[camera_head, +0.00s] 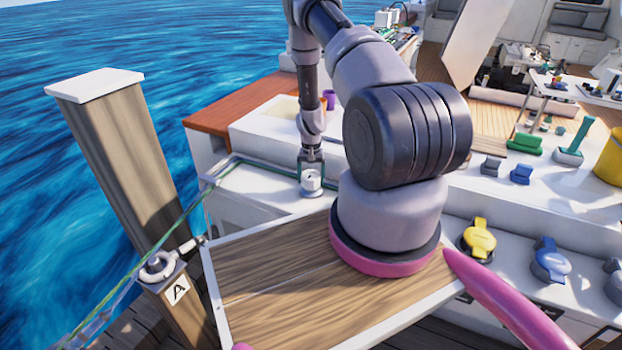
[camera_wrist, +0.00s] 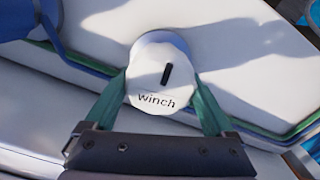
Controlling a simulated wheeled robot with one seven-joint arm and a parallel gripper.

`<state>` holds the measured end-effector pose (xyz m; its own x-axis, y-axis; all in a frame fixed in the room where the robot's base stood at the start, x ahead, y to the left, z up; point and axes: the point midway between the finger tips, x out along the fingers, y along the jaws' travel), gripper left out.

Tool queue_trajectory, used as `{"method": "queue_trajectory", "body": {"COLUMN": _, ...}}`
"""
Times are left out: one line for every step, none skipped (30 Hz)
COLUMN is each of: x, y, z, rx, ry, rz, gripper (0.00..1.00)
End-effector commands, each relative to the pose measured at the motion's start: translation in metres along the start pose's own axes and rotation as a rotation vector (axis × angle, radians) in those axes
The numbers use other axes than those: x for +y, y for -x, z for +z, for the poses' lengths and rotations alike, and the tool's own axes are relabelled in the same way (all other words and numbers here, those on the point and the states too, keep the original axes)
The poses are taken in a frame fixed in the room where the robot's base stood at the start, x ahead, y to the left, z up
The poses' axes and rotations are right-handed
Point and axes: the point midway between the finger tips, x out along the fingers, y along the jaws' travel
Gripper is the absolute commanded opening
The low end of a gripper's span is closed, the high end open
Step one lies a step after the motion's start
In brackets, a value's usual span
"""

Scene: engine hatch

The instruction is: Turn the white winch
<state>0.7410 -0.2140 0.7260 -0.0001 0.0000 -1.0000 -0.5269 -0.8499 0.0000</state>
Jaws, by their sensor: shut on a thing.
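The white winch (camera_head: 311,180) stands on the white boat deck edge, below the end of my arm. In the wrist view the white winch (camera_wrist: 160,76) shows its round top, with a dark slot mark and the word "winch". My gripper (camera_wrist: 166,98) has its two green fingers on either side of the winch, shut on it. In the head view my gripper (camera_head: 311,163) points straight down onto the winch.
A yellow knob (camera_head: 479,238) and a blue knob (camera_head: 550,258) sit at the right. Green and blue cleats (camera_head: 522,173) lie on the deck.

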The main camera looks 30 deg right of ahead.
Motion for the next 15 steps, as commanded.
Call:
{"method": "queue_trajectory", "body": {"x": 0.0002, "y": 0.0001, "z": 0.0002, "rx": -0.001, "ry": -0.039, "rz": 0.000, "gripper": 0.33}}
{"method": "queue_trajectory", "body": {"x": 0.0002, "y": 0.0001, "z": 0.0003, "rx": -0.001, "ry": -0.063, "rz": 0.000, "gripper": 0.33}}
{"method": "queue_trajectory", "body": {"x": 0.0003, "y": 0.0001, "z": 0.0003, "rx": -0.001, "ry": -0.094, "rz": 0.000, "gripper": 0.33}}
{"method": "queue_trajectory", "body": {"x": 0.0003, "y": 0.0001, "z": 0.0003, "rx": -0.001, "ry": -0.118, "rz": 0.000, "gripper": 0.33}}
{"method": "queue_trajectory", "body": {"x": 0.0003, "y": 0.0001, "z": 0.0003, "rx": 0.000, "ry": -0.140, "rz": 0.000, "gripper": 0.33}}
{"method": "queue_trajectory", "body": {"x": 0.0005, "y": 0.0001, "z": 0.0004, "rx": 0.000, "ry": -0.168, "rz": 0.000, "gripper": 0.33}}
{"method": "queue_trajectory", "body": {"x": 0.0005, "y": 0.0001, "z": 0.0004, "rx": 0.000, "ry": -0.189, "rz": 0.000, "gripper": 0.33}}
{"method": "queue_trajectory", "body": {"x": 0.0007, "y": 0.0001, "z": 0.0004, "rx": 0.000, "ry": -0.208, "rz": 0.000, "gripper": 0.33}}
{"method": "queue_trajectory", "body": {"x": 0.0008, "y": 0.0001, "z": 0.0004, "rx": 0.000, "ry": -0.234, "rz": 0.000, "gripper": 0.33}}
{"method": "queue_trajectory", "body": {"x": 0.0009, "y": 0.0001, "z": 0.0004, "rx": 0.000, "ry": -0.251, "rz": 0.000, "gripper": 0.33}}
{"method": "queue_trajectory", "body": {"x": 0.0010, "y": 0.0001, "z": 0.0004, "rx": 0.000, "ry": -0.268, "rz": 0.000, "gripper": 0.33}}
{"method": "queue_trajectory", "body": {"x": 0.0012, "y": 0.0001, "z": 0.0004, "rx": 0.000, "ry": -0.287, "rz": 0.001, "gripper": 0.33}}
{"method": "queue_trajectory", "body": {"x": 0.0013, "y": 0.0001, "z": 0.0004, "rx": 0.000, "ry": -0.301, "rz": 0.001, "gripper": 0.33}}
{"method": "queue_trajectory", "body": {"x": 0.0014, "y": 0.0002, "z": 0.0004, "rx": 0.000, "ry": -0.314, "rz": 0.001, "gripper": 0.33}}
{"method": "queue_trajectory", "body": {"x": 0.0015, "y": 0.0001, "z": 0.0004, "rx": 0.000, "ry": -0.328, "rz": 0.001, "gripper": 0.33}}
